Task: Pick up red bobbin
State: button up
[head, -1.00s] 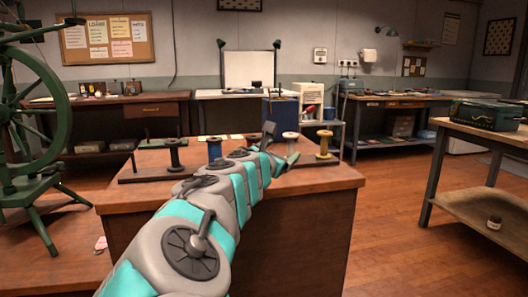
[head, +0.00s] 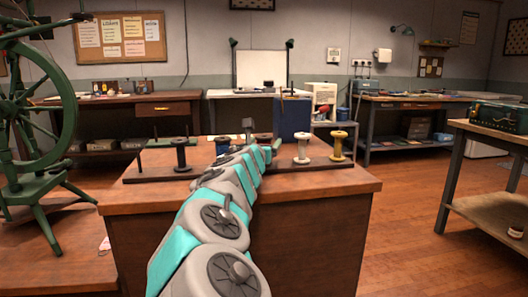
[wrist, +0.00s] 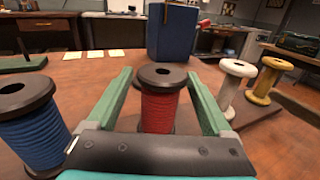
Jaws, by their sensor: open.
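The red bobbin (wrist: 162,108), red thread between dark flanges, stands upright in the middle of the wrist view. My gripper (wrist: 160,76) is open, with one green finger on each side of it. Gaps show between the fingers and the bobbin's upper part; its lower end is hidden behind my gripper's body. In the head view my gripper (head: 262,148) is over the wooden counter (head: 310,187), and my arm hides most of the red bobbin.
A blue bobbin (wrist: 35,128) stands close on the left, also in the head view (head: 222,146). A white bobbin (wrist: 233,84) and a yellow bobbin (wrist: 266,82) stand right. A dark bobbin (head: 181,155) is farther left. A blue box (wrist: 172,35) stands behind.

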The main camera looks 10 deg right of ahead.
jog(key=shift+x, duration=1.05)
jog(key=shift+c, duration=0.2)
grip_shut()
